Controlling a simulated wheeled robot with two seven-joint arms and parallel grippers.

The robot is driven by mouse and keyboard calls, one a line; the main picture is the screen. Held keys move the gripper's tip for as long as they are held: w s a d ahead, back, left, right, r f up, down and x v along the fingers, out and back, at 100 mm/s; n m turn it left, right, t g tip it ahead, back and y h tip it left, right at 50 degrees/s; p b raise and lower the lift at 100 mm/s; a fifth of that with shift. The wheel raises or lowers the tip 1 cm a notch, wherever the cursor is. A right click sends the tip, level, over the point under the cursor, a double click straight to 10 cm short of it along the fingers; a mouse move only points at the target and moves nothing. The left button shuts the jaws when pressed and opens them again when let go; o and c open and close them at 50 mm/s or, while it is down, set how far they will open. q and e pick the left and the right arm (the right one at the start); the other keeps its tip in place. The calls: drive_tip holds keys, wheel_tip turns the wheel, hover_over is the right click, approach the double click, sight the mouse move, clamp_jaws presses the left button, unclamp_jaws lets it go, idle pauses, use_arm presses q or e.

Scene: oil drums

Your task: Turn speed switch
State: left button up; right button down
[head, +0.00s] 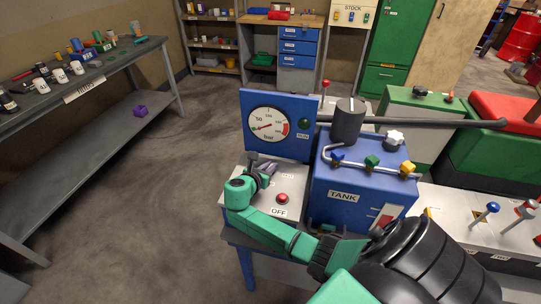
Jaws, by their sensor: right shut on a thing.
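The speed switch sits on the light grey control panel (240,205) below the gauge, and my right gripper mostly hides it. My right gripper (265,169) reaches in from the lower right on a green arm and is shut on the switch. A small label (287,176) beside the switch is hard to read. A red button (282,198) with an OFF label (278,211) is on the same panel, nearer and to the right of the gripper. My left gripper is not in view.
A blue gauge board (290,148) stands just behind the gripper. A blue tank (340,185) with coloured valves is close on the right. Levers (489,209) stand farther right. A workbench (100,63) lines the left wall; the floor between is mostly clear.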

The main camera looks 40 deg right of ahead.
drive_tip(key=shift+w+f+m+g+h+b, duration=0.15)
drive_tip(key=shift+m+g+h+b, duration=0.35)
drive_tip(key=shift+m+g, duration=0.5)
drive_tip(key=m+g+b, duration=0.3)
drive_tip(key=shift+g+b, duration=0.3)
drive_tip(key=shift+b, duration=0.05)
drive_tip(key=shift+m+g+b, duration=0.9)
drive_tip(key=shift+g+b, duration=0.1)
drive_tip(key=shift+s, duration=0.2)
drive_tip(key=c, duration=0.9)
unclamp_jaws()
drive_tip(key=b+v, duration=0.3)
drive_tip(key=v, duration=1.1)
drive_tip(key=shift+w+a+r+b, duration=0.2)
drive_tip(key=shift+a+r+b, duration=0.05)
drive_tip(key=shift+r+b, duration=0.1)
